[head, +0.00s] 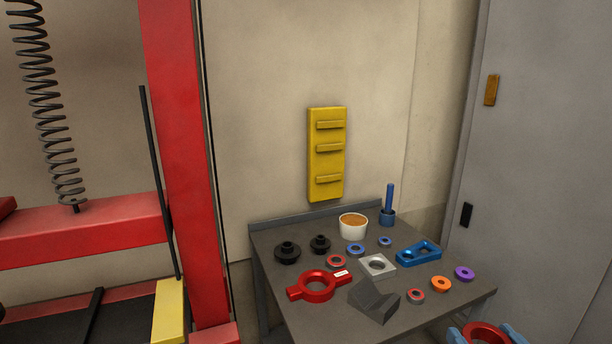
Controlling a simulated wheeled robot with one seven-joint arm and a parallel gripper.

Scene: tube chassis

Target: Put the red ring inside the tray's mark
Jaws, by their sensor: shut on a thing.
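My gripper (485,336), with light blue fingers, is at the bottom right edge, in front of the grey table's right corner. It is shut on a red ring (484,328), with one finger on each side. The lower part of the ring and of the gripper is cut off by the picture edge. I cannot make out a separate tray or a mark on one; the grey table top (330,232) has a raised back edge.
The table holds a red two-eared part (317,287), a dark grey V-block (374,300), a silver square block (377,266), a blue link (418,254), a white cup (353,226), a blue peg (388,207) and several small rings. A grey cabinet (540,150) stands right.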

